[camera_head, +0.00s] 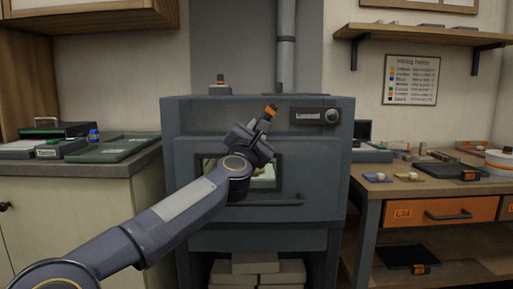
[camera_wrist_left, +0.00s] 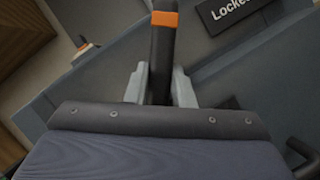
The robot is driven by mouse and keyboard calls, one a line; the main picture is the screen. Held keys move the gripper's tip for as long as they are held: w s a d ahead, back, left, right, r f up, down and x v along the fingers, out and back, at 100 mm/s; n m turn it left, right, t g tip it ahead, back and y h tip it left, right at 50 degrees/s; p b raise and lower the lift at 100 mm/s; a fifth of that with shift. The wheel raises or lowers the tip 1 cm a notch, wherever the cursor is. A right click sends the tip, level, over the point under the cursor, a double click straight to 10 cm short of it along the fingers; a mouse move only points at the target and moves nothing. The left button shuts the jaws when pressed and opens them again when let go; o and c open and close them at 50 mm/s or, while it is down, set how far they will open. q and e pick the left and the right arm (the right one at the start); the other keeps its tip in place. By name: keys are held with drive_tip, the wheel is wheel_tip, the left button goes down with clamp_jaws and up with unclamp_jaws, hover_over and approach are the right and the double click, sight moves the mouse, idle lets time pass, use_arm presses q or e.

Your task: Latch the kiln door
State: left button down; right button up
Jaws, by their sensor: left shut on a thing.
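The grey-blue kiln (camera_head: 330,170) stands in the middle, and its door, with a window (camera_head: 266,178) and a dark horizontal bar below it, appears shut. A black latch lever with an orange tip (camera_head: 270,108) is at the kiln's upper front, tilted a little to the right in the head view. My left gripper (camera_head: 262,127) is shut on this lever; in the left wrist view the lever (camera_wrist_left: 162,50) stands between the two grey fingers. A dark label (camera_wrist_left: 235,12) reading "Locke…" is partly cut off there. My left arm hides part of the door. My right gripper is not in view.
A workbench with an orange drawer (camera_head: 440,211) and several small items stands at the right. Pale bricks (camera_head: 255,263) lie beneath the kiln.

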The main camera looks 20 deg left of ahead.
use_arm(q)
drive_tip(key=shift+w+d+f+n+y+b, duration=0.1)
drive_tip(key=shift+n+y+b, duration=0.85)
drive_tip(key=shift+n, duration=0.8)
drive_tip(key=shift+s+d+f+n+y+b, duration=0.1)
drive_tip(key=shift+n+y+b, duration=0.85)
drive_tip(key=shift+n, duration=0.75)
drive_tip(key=shift+w+d+f+n+y+b, duration=0.1)
drive_tip(key=shift+n+y+b, duration=0.85)
drive_tip(key=shift+n, duration=0.8)
drive_tip(key=shift+r, duration=0.1)
drive_tip(key=c, duration=1.2)
unclamp_jaws()
drive_tip(key=shift+a+r, duration=0.1)
drive_tip(key=shift+c, duration=0.2)
drive_tip(key=b+v, duration=0.2)
drive_tip(key=v, duration=0.6)
